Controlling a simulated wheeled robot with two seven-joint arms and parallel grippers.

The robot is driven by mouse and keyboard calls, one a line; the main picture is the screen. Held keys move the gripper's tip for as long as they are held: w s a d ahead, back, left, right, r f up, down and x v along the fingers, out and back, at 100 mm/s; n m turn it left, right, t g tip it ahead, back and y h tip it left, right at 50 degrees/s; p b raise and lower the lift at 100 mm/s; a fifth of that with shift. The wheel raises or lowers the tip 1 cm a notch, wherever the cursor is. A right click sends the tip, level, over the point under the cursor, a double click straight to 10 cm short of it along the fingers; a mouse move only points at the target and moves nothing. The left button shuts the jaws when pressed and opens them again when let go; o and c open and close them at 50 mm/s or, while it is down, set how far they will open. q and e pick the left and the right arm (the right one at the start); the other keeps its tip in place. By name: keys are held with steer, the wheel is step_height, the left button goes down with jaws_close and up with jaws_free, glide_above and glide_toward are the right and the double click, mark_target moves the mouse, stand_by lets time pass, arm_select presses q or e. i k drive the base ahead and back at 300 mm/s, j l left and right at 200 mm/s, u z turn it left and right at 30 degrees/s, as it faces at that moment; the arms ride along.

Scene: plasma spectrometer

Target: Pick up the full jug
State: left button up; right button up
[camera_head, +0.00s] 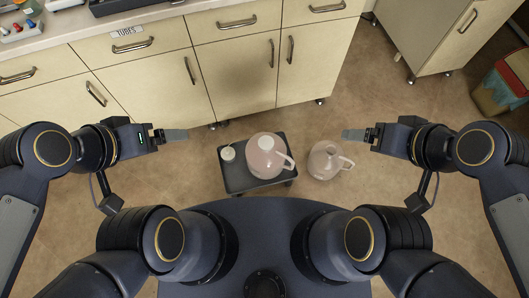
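One pinkish-white jug (267,158) with a white cap and a handle on its right stands on a small dark cart (238,180). A second jug (323,162) stands on the floor to the right of the cart; it looks more see-through, tan like the floor, with its handle at the right. I cannot read the fill level of either for certain. My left gripper (174,135) is in the air to the left of the cart, pointing right. My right gripper (355,135) is up and right of the floor jug, pointing left. Neither touches a jug; their finger gaps cannot be made out.
A small white-capped container (227,153) sits at the cart's left corner. Cream cabinets (235,75) with drawers line the back, under a counter (80,25). Another cabinet (430,35) is at upper right, and a red-and-green bin (500,88) at far right. Floor is open between.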

mark_target(266, 165)
steer(key=u, duration=1.7)
steer(key=k+l+u, duration=0.2)
steer(key=l+u, duration=0.2)
steer(key=k+l+u, duration=0.25)
steer(key=l+u, duration=0.2)
steer(key=k+l+u, duration=0.2)
steer(key=u, duration=0.2)
steer(key=k+l, duration=0.25)
steer(key=k, duration=0.2)
